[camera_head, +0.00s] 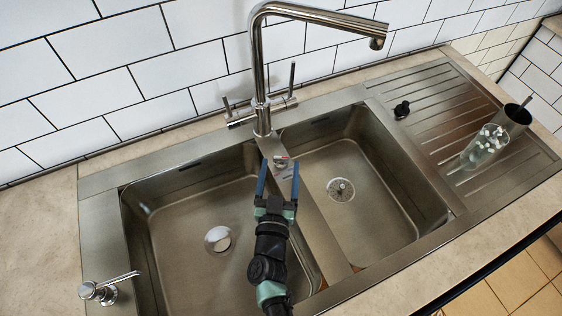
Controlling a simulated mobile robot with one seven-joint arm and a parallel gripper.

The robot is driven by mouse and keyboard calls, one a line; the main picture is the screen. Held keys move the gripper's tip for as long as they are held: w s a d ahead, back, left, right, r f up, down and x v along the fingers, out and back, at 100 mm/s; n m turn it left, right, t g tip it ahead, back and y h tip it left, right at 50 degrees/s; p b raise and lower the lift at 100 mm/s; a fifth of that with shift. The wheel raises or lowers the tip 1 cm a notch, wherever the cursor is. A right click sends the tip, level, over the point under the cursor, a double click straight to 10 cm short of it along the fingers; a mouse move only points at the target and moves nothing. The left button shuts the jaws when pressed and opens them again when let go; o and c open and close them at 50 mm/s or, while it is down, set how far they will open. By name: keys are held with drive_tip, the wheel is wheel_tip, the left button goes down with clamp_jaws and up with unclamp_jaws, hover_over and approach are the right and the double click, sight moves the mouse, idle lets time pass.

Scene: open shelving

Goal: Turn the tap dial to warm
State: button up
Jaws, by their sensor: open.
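A small round dial (281,160) with a touch of red on top sits on the steel strip between the two basins, just in front of the tap. Its markings are too small to read. The chrome tap (262,75) stands behind it, with a tall spout bent to the right and a lever handle on each side of its base. My gripper (280,169) reaches in from the bottom of the picture. It is open and empty, with one blue-grey finger on each side of the dial in the picture. I cannot tell whether either finger touches it.
The left basin (180,225) and right basin (372,190) are empty. A soap dispenser (100,290) stands at the front left. A black stopper (402,109), a glass (486,146) and a dark cup (514,118) stand on the drainboard. White tiles rise behind.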

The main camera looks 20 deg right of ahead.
sight(281, 160)
drive_tip(key=shift+b+x, duration=0.5)
drive_tip(key=shift+x, duration=0.75)
drive_tip(key=shift+w+d, duration=0.15)
drive_tip(key=shift+w, duration=0.2)
clamp_jaws()
